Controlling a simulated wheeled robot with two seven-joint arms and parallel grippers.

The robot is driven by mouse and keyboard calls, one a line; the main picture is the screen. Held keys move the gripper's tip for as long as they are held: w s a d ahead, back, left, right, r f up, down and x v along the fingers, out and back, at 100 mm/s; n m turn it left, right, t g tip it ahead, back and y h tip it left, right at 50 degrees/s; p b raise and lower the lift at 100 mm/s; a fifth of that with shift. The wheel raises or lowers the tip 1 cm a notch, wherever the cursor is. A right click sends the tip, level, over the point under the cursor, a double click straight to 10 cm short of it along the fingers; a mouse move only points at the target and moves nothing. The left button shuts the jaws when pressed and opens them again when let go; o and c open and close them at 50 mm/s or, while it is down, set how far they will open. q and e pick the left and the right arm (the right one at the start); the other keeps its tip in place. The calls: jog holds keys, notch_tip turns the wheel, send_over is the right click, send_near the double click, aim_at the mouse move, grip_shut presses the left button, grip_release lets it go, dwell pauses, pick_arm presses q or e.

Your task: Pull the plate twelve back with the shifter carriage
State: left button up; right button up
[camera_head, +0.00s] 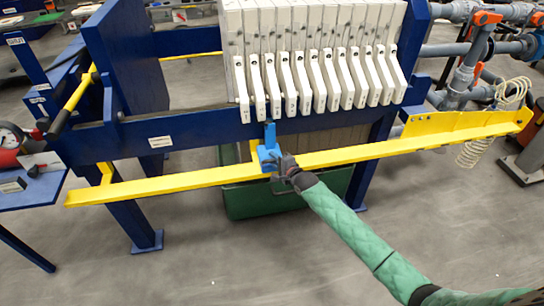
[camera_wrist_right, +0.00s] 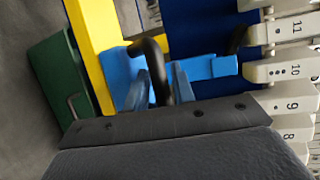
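The shifter carriage (camera_head: 268,151) is blue and sits on the long yellow rail, with an upright arm reaching toward the plates. It also shows in the right wrist view (camera_wrist_right: 205,70), with a black curved piece (camera_wrist_right: 155,68) in front of it. My right gripper (camera_head: 283,164) is at the carriage's right side, at rail height. White filter plates (camera_head: 320,80) hang in a row above. Labels 11, 10, 9 and 8 read in the wrist view; I cannot make out plate twelve's label. My left gripper is out of view.
The yellow rail (camera_head: 180,188) runs along the front of the blue press frame (camera_head: 190,131). A green bin (camera_head: 245,205) stands below. A yellow lever with a black grip (camera_head: 70,105) and a side table (camera_head: 35,190) are at left. Pipes (camera_head: 470,70) stand at right. The front floor is clear.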

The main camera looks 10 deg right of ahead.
jog(key=shift+x, duration=0.9)
grip_shut()
